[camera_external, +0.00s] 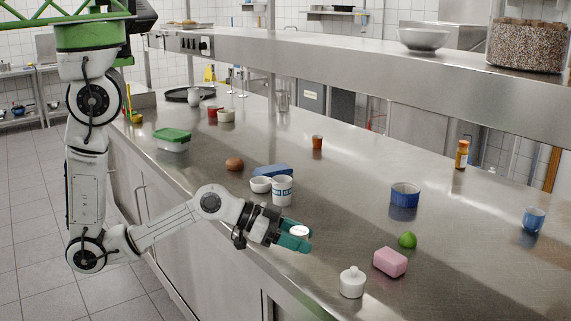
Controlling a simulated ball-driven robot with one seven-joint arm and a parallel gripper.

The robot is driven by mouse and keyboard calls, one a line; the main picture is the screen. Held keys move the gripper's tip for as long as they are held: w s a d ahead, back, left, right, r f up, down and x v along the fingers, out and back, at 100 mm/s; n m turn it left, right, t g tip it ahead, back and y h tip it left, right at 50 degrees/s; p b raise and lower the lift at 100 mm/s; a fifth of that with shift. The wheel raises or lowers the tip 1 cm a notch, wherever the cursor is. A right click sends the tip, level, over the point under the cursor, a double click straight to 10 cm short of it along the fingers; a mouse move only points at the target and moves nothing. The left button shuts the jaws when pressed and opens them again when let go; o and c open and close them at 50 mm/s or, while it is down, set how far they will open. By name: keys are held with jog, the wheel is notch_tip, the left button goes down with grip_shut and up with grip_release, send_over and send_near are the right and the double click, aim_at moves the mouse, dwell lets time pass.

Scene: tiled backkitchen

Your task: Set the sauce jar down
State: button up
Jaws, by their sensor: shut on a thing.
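My gripper (296,241) has teal fingers and reaches in over the front part of the steel counter. It is shut on the sauce jar (299,231), a small pale round thing with a reddish tint at its top. The fingers hide most of the jar's side and its base. I cannot tell whether the jar touches the counter (335,215) or hangs just above it.
A white patterned cup (282,190) stands behind my gripper, with a small white bowl (261,184) beside it. A white lidded pot (352,282), pink block (390,262) and green lime (407,240) lie to the right. The counter between gripper and blue bowl (404,196) is clear.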

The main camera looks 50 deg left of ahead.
aim_at(303, 264)
jog(key=f, duration=0.1)
jog(key=w+f, duration=0.1)
jog(key=f, duration=0.1)
jog(key=shift+d+f, duration=0.1)
jog(key=shift+d, duration=0.1)
jog(key=shift+f, duration=0.35)
jog(key=shift+f, duration=0.1)
jog(key=shift+f, duration=0.15)
jog(key=o, duration=1.1)
jog(key=b+v, duration=0.2)
jog(key=v, duration=0.9)
jog(key=shift+f, duration=0.25)
